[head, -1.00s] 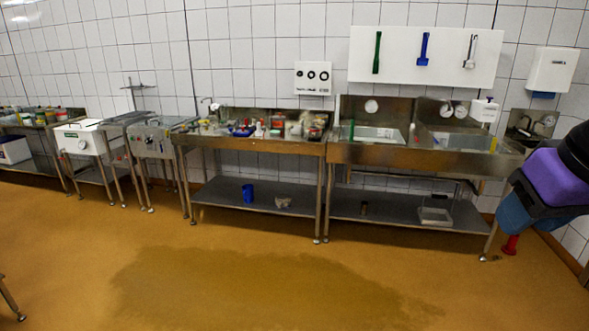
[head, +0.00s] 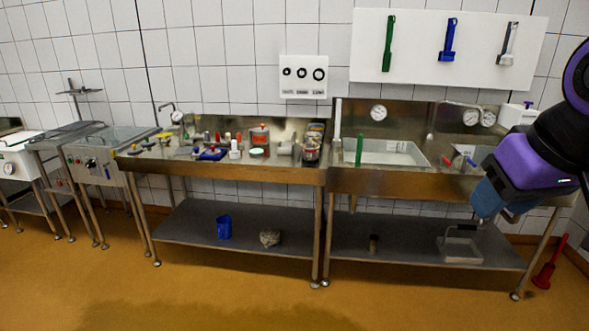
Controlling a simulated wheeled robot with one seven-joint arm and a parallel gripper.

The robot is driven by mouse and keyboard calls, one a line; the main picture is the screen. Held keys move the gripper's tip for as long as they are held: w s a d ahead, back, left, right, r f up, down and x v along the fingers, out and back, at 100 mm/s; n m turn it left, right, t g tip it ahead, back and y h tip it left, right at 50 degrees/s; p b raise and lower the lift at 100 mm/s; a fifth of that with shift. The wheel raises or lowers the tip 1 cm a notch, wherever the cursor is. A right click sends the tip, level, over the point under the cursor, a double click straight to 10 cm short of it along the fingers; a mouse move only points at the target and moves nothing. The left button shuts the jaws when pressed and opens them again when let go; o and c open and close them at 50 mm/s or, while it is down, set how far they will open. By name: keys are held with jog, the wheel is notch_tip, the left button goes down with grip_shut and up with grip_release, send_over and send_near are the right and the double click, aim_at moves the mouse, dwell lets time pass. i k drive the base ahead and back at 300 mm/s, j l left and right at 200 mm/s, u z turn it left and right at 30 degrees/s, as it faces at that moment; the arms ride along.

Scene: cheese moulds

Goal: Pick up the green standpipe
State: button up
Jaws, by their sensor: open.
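A thin green upright pipe (head: 359,150), which looks like the green standpipe, stands at the left end of the left sink basin (head: 405,157). A different green tool (head: 389,44) hangs on the white wall board. My gripper (head: 490,203), blue below a purple wrist part, is at the right edge, in front of the right end of the sink bench. It is open, apart from the green pipe and well to its right. No held object shows; its fingertips are hard to make out.
The steel sink bench (head: 400,183) has a lower shelf with a clear tub (head: 461,248). The left bench (head: 225,172) is crowded with small items. A blue jug (head: 224,228) stands on its shelf. The ochre floor (head: 230,295) in front is clear.

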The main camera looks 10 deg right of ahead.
aim_at(360, 137)
jog(key=i+j+z, duration=0.25)
jog(key=i, duration=0.25)
jog(key=i+j+z, duration=0.25)
jog(key=i, duration=0.3)
jog(key=i+z, duration=0.25)
jog(key=i, duration=0.25)
jog(key=i+j+z, duration=0.3)
jog(key=i, duration=0.15)
jog(key=i+j+z, duration=0.25)
jog(key=i, duration=0.2)
jog(key=i+j+z, duration=0.25)
jog(key=i, duration=0.2)
